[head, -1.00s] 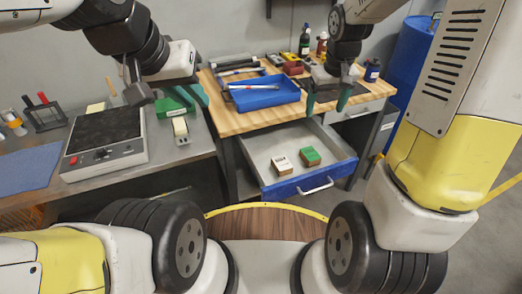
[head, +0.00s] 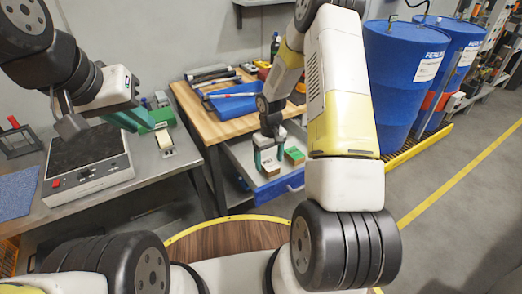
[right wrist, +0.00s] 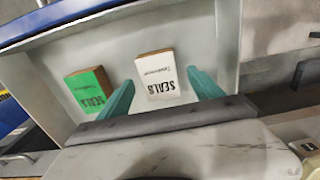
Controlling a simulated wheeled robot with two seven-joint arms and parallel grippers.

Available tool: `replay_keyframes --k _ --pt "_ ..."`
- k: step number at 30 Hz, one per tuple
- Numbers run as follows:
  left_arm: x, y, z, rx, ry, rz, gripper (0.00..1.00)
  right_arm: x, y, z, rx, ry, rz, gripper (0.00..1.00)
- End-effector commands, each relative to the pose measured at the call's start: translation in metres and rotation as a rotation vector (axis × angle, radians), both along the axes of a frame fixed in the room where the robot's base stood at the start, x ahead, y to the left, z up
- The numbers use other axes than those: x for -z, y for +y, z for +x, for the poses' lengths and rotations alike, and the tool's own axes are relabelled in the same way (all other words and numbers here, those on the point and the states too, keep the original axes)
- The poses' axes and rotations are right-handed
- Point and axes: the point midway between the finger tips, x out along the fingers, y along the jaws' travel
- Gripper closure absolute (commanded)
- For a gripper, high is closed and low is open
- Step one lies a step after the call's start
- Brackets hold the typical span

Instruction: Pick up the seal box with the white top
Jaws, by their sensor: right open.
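The seal box with the white top (right wrist: 158,80) lies in the open drawer (right wrist: 190,32), with dark "SEALS" lettering and a brown side. In the head view the white-topped box (head: 270,169) is partly hidden by my right gripper (head: 269,162). In the right wrist view my right gripper (right wrist: 159,76) is open, its teal fingers reaching down on either side of the white-topped box. I cannot tell whether they touch it. A green-topped seal box (right wrist: 91,89) lies to the left there. My left gripper (head: 132,118) hangs over the left bench, its opening unclear.
The drawer's blue front (head: 280,187) and side walls surround the boxes. The wooden workbench (head: 205,128) above carries a blue tray (head: 232,105) and tools. A scale-like device (head: 88,170) stands on the left bench. Blue barrels (head: 405,70) stand at right.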

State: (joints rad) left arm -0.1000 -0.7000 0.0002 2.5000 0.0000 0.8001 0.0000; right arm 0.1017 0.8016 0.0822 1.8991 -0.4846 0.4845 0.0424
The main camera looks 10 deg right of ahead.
Motion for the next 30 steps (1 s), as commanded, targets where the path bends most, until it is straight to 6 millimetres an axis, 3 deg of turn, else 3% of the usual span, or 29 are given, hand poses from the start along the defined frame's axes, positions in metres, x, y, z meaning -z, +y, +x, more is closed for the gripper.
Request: replay_keyframes --k 5,13,23,30 --pt "0.000 0.000 0.000 0.000 0.000 0.000 0.78 0.021 0.000 0.000 -0.001 0.001 0.000 0.25" --pt "0.000 0.000 0.000 0.000 0.000 0.000 0.78 0.023 0.000 0.000 0.000 -0.001 -0.001 0.27" --pt "0.000 0.000 0.000 0.000 0.000 0.000 0.78 0.023 0.000 0.000 0.000 0.000 0.000 0.91" --pt "0.000 0.000 0.000 0.000 0.000 0.000 0.78 0.021 0.000 0.000 0.000 -0.001 -0.001 0.92"
